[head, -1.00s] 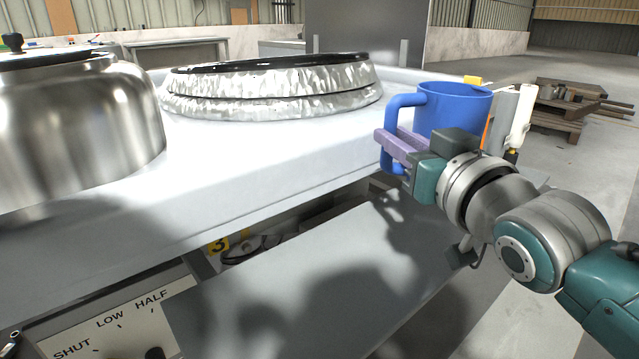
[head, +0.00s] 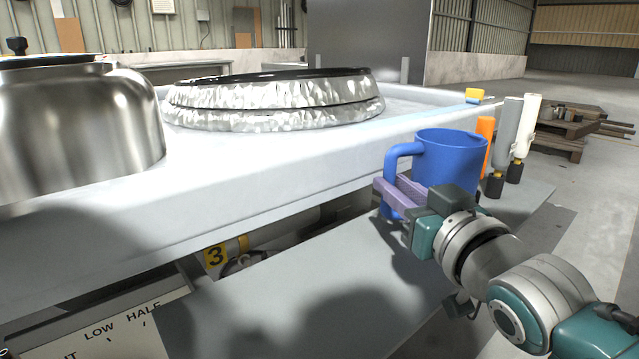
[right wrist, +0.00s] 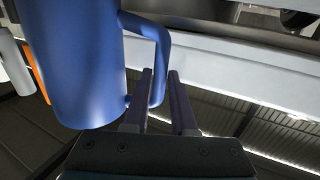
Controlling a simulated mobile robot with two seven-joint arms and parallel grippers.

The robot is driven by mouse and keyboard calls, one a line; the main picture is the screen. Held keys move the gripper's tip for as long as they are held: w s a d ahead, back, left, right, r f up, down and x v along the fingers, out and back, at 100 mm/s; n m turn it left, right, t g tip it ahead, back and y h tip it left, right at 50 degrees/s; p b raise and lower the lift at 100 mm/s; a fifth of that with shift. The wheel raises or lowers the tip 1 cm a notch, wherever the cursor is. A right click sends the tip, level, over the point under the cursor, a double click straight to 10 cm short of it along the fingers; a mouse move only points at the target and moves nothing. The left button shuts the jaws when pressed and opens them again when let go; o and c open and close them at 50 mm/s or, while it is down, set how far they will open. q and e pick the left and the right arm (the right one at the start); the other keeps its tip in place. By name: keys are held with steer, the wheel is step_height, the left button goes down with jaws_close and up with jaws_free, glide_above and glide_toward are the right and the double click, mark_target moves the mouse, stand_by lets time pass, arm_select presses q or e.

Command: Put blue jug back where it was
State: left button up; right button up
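The blue jug (head: 450,160) is upright at the right of the head view, in front of the edge of the pale counter. My right gripper (head: 396,194) has its purple fingers on either side of the jug's handle and is shut on it. In the right wrist view, the jug (right wrist: 75,65) fills the upper left, and its handle passes between the fingers (right wrist: 160,100). The jug's base is hidden behind my gripper in the head view, so I cannot tell whether it touches the grey shelf (head: 330,275) below. My left gripper is not in view.
An orange bottle (head: 486,137), a grey bottle (head: 507,130) and a white bottle (head: 527,125) stand just right of the jug. A steel pot (head: 75,135) and a round foil-like vessel (head: 275,100) are on the counter (head: 255,180). The shelf left of the jug is clear.

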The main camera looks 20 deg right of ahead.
steer(key=o, duration=0.4)
steer(key=shift+s+r+p, duration=0.15)
steer(key=shift+r+p, duration=0.25)
steer(key=s+a+f+g+p, duration=0.1)
steer(key=s+g, duration=0.3)
steer(key=s, duration=0.6)
steer(key=s+a+f+n+g+p, duration=0.1)
steer(key=s+g, duration=0.4)
steer(key=s, duration=0.5)
steer(key=s+a+f+n+g+p, duration=0.1)
steer(key=s+f+g, duration=0.3)
steer(key=s, duration=0.6)
steer(key=shift+s+a+f+g, duration=0.25)
steer(key=shift+a+f+g, duration=0.15)
steer(key=shift+a+g, duration=0.3)
